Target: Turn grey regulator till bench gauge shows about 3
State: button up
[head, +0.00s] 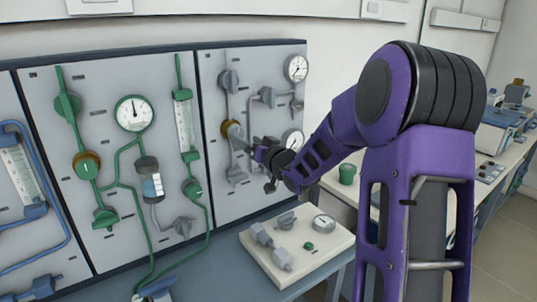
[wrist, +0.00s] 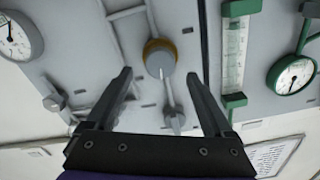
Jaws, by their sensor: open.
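The grey regulator (head: 231,128), a round grey knob with a brass-coloured collar, is on the right wall panel. In the wrist view the regulator (wrist: 161,58) lies ahead, centred between the fingers, with a pale mark on its face. My gripper (head: 245,145) is in front of the panel, close to the regulator and partly overlapping it in the head view. In the wrist view my gripper (wrist: 160,78) is open and empty, its fingers apart to either side of the knob, with no clear contact. A round gauge (head: 323,223) sits on the cream bench board; its reading is too small to tell.
The cream board (head: 290,283) on the bench carries grey fittings (head: 262,234) and a green knob. Two more gauges (head: 296,68) (head: 292,140) are on the right panel. Green piping with a gauge (head: 133,113) fills the panel to the left. Grey pipes and valves surround the regulator.

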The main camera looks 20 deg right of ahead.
jog(key=v, duration=1.2)
jog(key=shift+s, duration=0.3)
jog(key=shift+w, duration=0.15)
dwell(0.7)
